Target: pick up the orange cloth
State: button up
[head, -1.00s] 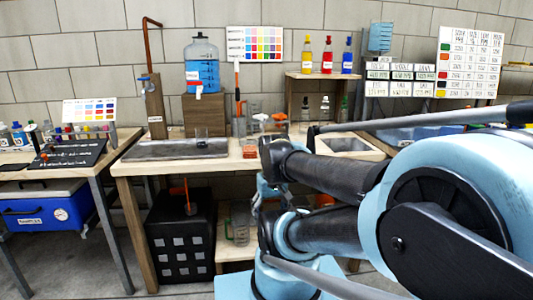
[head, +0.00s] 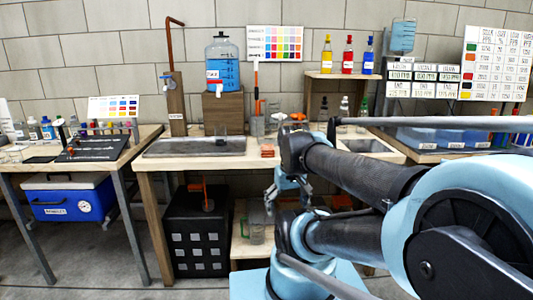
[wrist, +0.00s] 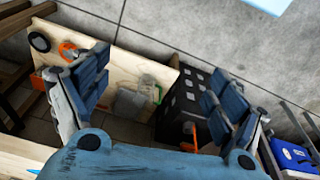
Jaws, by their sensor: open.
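A small folded orange item (head: 267,150), which looks like the orange cloth, lies on the wooden counter just right of the metal sink. My gripper (head: 289,203) is below the counter top, in front of the lower shelf and apart from that item. In the wrist view my gripper (wrist: 155,78) has its two blue-grey fingers spread wide with nothing between them. The wrist view looks down past the fingers at the lower wooden shelf. A round orange item (wrist: 68,50) there is partly hidden by the left finger; I cannot tell whether it is cloth.
The lower shelf (wrist: 110,60) holds a clear jug (head: 256,228). A black crate (head: 197,240) with an orange handle stands left of it. The sink (head: 195,147) and several clear vessels occupy the counter. A blue cooler (head: 70,198) sits under the left table. Floor in front is clear.

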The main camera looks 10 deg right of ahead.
jog(key=w+r+n, duration=0.4)
jog(key=w+r, duration=0.6)
notch_tip(320, 180, up, 12)
jog(key=n+g+y, duration=0.2)
jog(key=n, duration=1)
send_over(268, 147)
jog(key=d, duration=0.2)
jog(key=f, duration=0.5)
jog(key=a+f, duration=0.1)
jog(key=f, duration=0.5)
jog(key=a+f, duration=0.1)
jog(key=f, duration=0.4)
jog(key=shift+s+f, duration=0.1)
jog(key=shift+f, duration=0.15)
jog(key=c, duration=0.7)
